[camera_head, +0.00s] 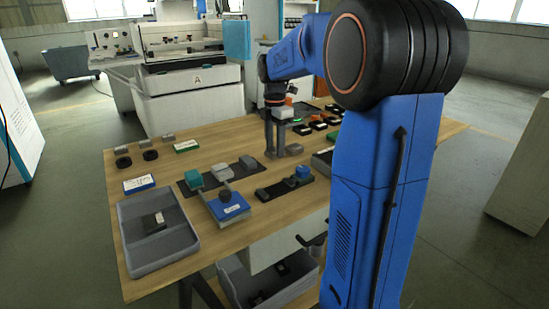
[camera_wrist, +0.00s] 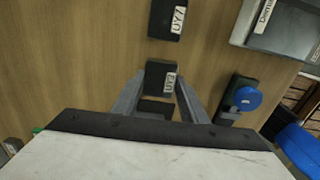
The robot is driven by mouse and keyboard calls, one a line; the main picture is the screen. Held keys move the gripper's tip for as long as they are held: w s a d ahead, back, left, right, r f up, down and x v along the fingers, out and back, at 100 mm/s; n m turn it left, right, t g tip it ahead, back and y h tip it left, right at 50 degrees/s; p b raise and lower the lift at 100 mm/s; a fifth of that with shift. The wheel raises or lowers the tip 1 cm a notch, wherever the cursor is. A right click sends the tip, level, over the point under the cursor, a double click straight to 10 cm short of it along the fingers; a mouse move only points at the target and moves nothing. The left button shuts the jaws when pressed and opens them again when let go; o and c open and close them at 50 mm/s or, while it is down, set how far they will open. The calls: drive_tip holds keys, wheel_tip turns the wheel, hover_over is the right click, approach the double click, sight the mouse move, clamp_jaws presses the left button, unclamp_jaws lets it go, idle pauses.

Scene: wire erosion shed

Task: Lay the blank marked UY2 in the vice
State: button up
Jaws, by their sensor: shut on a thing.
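My gripper (camera_head: 276,154) is low over the table, and in the wrist view (camera_wrist: 160,85) its fingers are shut on a small dark blank (camera_wrist: 156,74) with a white label. The held label is too small and turned to read surely. Another dark blank (camera_wrist: 164,22) lies just beyond the fingertips, apart from them; its label looks like UY7 or UY2. A dark plate (camera_head: 212,184) carries teal and grey blocks, left of my gripper. A low black fixture (camera_head: 272,190) with a blue part stands nearer. I cannot tell surely which is the vice.
Several labelled black blocks (camera_head: 303,129) lie behind my gripper. A grey tray (camera_head: 165,253) with a dark block and a blue box (camera_head: 229,207) stand at front left. In the wrist view a grey box labelled "Demag..." (camera_wrist: 285,28) stands at upper right.

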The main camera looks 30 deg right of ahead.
sight(275, 150)
drive_tip(key=shift+r, duration=2.8)
